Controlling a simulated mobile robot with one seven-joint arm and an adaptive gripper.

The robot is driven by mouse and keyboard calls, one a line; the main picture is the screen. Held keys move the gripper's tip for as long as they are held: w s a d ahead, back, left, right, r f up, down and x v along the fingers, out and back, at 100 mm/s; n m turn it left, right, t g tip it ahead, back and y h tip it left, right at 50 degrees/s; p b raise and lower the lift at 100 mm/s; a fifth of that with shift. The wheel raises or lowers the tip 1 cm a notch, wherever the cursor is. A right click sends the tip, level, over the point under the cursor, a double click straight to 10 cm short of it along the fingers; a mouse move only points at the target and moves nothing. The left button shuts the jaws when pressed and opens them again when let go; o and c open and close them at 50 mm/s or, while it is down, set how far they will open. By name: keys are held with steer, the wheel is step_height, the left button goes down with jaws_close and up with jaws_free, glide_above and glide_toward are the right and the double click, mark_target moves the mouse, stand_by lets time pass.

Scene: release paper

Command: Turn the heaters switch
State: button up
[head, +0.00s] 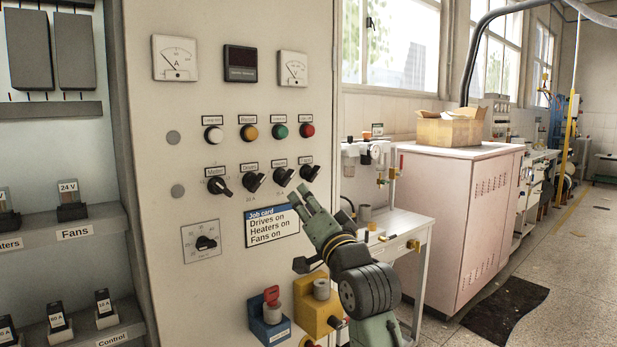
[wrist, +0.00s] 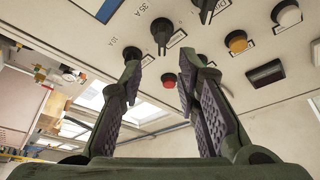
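The heaters switch (head: 283,177) is a black rotary knob on the grey cabinet front, third from the left in a row; its small label is blurred. In the wrist view, the matching knob (wrist: 161,30) appears between and beyond the fingertips. My gripper (head: 304,197) is just below and to the right of this knob in the head view. The fingers (wrist: 160,66) are apart with nothing between them. No contact with the knob shows. The job card (head: 272,227), reading "Drives on, Heaters on, Fans on", is partly behind my gripper.
Similar knobs flank it: the drives knob (head: 254,182) at left and the fans knob (head: 310,172) at right. The master knob (head: 217,185) is farther left. Indicator lamps, including a red one (head: 307,130), sit above. A yellow padlock-like block (head: 313,304) is below.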

mark_target(289, 180)
steer(key=p+x, duration=0.2)
steer(key=x, duration=0.7)
steer(key=shift+s+a+r+p, duration=0.1)
steer(key=shift+a+p, duration=0.1)
steer(key=shift+p, duration=0.15)
steer(key=shift+w+a, duration=0.2)
steer(key=shift+w, duration=0.4)
steer(key=shift+c, duration=0.4)
jaws_close()
